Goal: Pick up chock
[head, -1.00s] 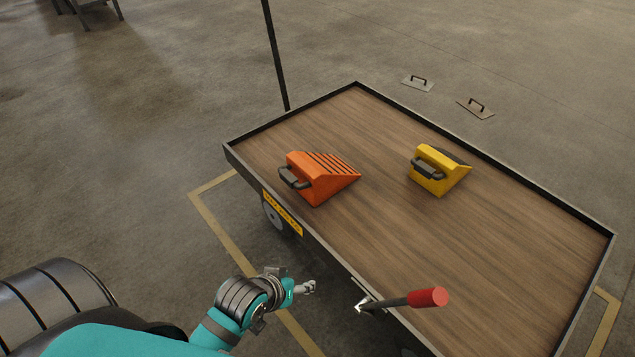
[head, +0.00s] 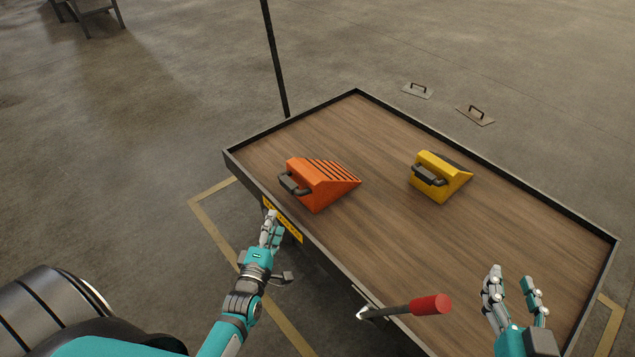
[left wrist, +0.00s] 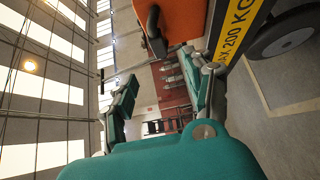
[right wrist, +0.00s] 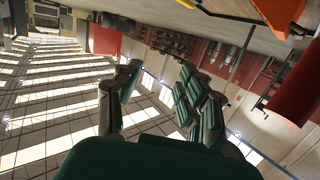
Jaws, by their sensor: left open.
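An orange chock (head: 318,184) with a dark grey handle sits on the left part of the cart's wooden deck (head: 390,240). A yellow chock (head: 436,178) with a dark handle sits further right on the deck. My left gripper (head: 270,232) is beside the cart's near side, in front of and below the orange chock, apart from it. It is open and empty. The orange chock also shows at the top of the left wrist view (left wrist: 180,22). My right gripper (head: 514,280) is over the deck's near right part, fingers apart and empty, away from both chocks.
A red-tipped lever (head: 428,304) sticks up at the cart's near edge, between my grippers. A raised dark rim (head: 480,167) borders the deck. A black post (head: 275,60) stands behind the cart. Two plates with handles (head: 475,115) lie on the floor beyond.

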